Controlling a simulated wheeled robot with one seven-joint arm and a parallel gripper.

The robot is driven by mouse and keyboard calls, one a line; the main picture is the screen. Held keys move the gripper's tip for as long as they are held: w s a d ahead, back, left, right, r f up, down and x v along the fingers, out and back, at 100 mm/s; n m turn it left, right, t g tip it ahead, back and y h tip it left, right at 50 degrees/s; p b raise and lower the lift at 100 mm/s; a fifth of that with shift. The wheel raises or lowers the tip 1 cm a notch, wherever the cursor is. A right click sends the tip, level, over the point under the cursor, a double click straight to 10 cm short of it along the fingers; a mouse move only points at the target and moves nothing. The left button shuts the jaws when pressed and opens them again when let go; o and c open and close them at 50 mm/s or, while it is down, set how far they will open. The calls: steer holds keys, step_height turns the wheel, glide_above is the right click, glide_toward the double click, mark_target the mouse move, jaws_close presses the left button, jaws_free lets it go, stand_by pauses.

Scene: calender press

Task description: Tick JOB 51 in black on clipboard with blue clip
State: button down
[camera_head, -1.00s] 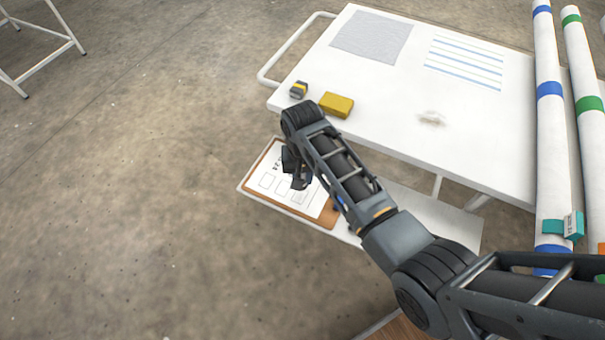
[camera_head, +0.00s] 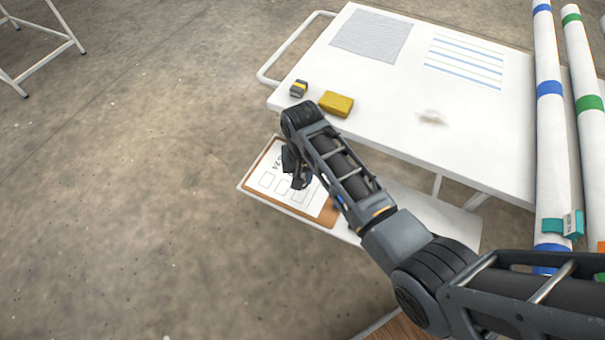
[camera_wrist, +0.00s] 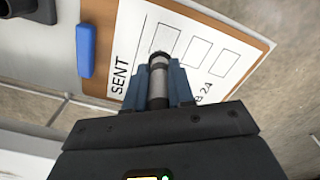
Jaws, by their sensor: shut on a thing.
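A brown clipboard (camera_head: 322,217) lies on the low white shelf. It holds a white sheet (camera_head: 266,181) with a row of empty boxes. In the wrist view the sheet (camera_wrist: 132,42) reads "SENT" at one end, and a label ending in "24" is partly hidden by my gripper. A blue clip (camera_wrist: 86,50) is at the board's left edge there. My gripper (camera_head: 299,182) is over the sheet. In the wrist view it is shut on a marker (camera_wrist: 159,82) with a grey-white body and dark end, over or near a box. I cannot tell whether it touches the paper.
The white table (camera_head: 480,130) stands above and behind the shelf (camera_head: 432,215). Long white rolls with coloured bands (camera_head: 549,130) stand at the right.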

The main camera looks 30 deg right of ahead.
steer(key=shift+f, duration=0.5)
stand_by(1.4)
steer(key=shift+a, duration=0.1)
steer(key=shift+a, duration=0.45)
steer(key=shift+r+p, duration=0.15)
steer(key=shift+p, duration=0.2)
steer(key=shift+s+a+p, duration=0.15)
steer(key=shift+s+p, duration=0.2)
steer(key=shift+s, duration=0.05)
steer(key=shift+s+p, duration=0.15)
steer(key=shift+p, duration=0.2)
stand_by(1.2)
steer(key=shift+s+a+p, duration=0.2)
steer(key=shift+s+p, duration=0.15)
steer(key=shift+p, duration=0.05)
